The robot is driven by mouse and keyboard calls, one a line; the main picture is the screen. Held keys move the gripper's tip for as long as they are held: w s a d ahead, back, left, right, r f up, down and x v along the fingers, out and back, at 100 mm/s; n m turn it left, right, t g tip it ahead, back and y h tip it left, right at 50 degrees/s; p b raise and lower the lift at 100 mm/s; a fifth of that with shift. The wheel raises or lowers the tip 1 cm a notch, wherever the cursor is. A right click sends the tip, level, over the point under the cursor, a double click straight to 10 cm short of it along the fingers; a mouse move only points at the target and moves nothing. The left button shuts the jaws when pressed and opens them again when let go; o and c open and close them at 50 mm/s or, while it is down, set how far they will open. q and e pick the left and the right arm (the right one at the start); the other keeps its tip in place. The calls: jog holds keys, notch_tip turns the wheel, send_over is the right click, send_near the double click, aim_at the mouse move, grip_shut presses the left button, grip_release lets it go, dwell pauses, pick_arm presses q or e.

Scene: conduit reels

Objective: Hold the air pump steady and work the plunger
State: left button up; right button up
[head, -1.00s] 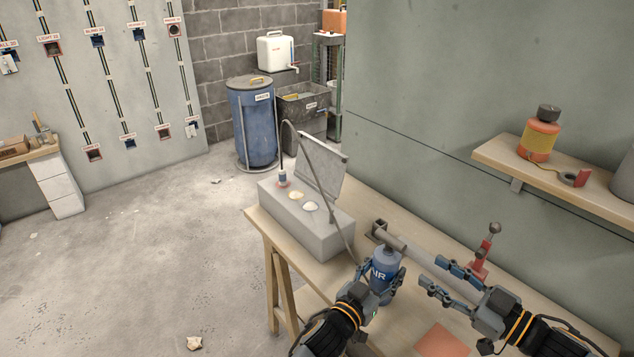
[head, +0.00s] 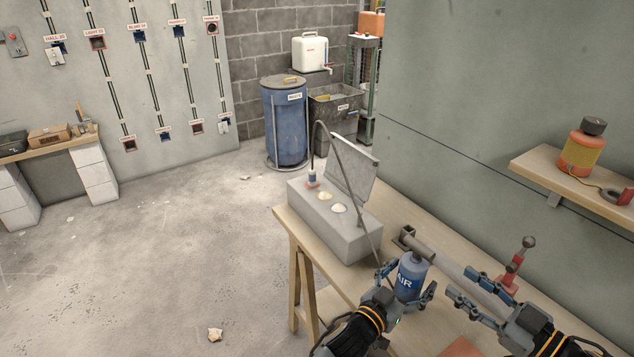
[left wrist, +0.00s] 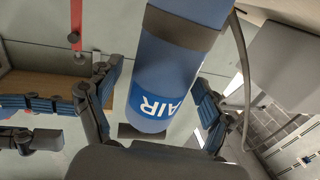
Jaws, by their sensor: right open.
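The air pump (head: 408,283) is a blue cylinder with a white AIR label, standing nearly upright at the bench. It also fills the middle of the left wrist view (left wrist: 172,75). A grey bar (head: 419,246) shows at its top end, apparently the plunger handle. My left gripper (head: 407,284) has its fingers on both sides of the pump body, seemingly closed on it; the exact contact is partly hidden. My right gripper (head: 466,286) is open and empty, a short way right of the pump and apart from the handle.
A grey box (head: 335,225) with a raised lid stands on the wooden bench (head: 310,262), left of the pump. A dark hose (head: 358,173) arches over it. A red stand with a ball knob (head: 517,262) is beyond my right gripper. A wall shelf (head: 540,172) is at right.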

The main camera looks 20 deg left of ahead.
pick_arm(q)
jog(key=v, duration=1.2)
jog(key=shift+s, duration=0.1)
